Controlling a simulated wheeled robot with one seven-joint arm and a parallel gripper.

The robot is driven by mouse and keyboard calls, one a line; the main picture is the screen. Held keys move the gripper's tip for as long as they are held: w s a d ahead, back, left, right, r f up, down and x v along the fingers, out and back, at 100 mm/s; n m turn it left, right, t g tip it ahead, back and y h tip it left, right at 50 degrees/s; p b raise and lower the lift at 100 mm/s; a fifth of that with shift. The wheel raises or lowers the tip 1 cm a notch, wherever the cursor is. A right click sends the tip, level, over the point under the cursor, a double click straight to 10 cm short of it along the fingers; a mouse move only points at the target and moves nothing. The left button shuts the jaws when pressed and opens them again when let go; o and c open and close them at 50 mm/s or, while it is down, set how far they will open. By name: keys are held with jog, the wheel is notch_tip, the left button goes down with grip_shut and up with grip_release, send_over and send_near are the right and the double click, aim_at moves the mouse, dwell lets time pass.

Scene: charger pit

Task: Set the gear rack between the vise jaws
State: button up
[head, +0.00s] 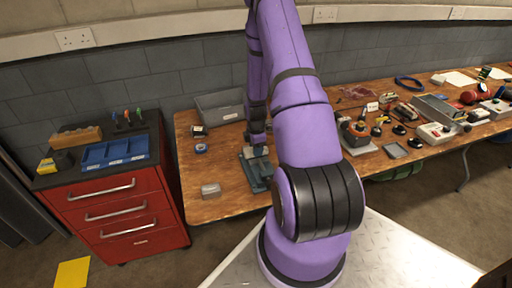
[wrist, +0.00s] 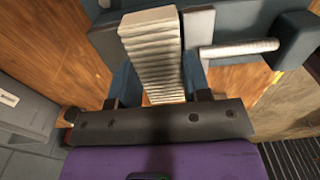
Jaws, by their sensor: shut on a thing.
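The gear rack (wrist: 153,55) is a pale grey ribbed bar in the wrist view. My gripper (wrist: 158,84) is shut on it, with a blue-tipped finger on each side. The far end of the rack lies over the vise (wrist: 268,42), between its blue-grey body parts and beside a light grey jaw face (wrist: 199,28). I cannot tell how deep the rack sits or whether it touches the jaws. In the head view the vise (head: 262,178) stands on the workbench, with my gripper (head: 257,151) just above it. The rack is not clear there.
The wooden workbench (head: 228,205) holds a grey bin (head: 219,108), a blue tape roll (head: 201,148) and a small grey block (head: 210,190) left of the vise. Several tools crowd its right side. A red drawer cabinet (head: 125,205) stands at the left.

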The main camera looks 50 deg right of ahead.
jog(key=shift+f, duration=0.55)
jog(key=o, duration=1.1)
jog(key=shift+c, duration=0.2)
notch_tip(320, 180, up, 11)
jog(key=shift+f, duration=0.15)
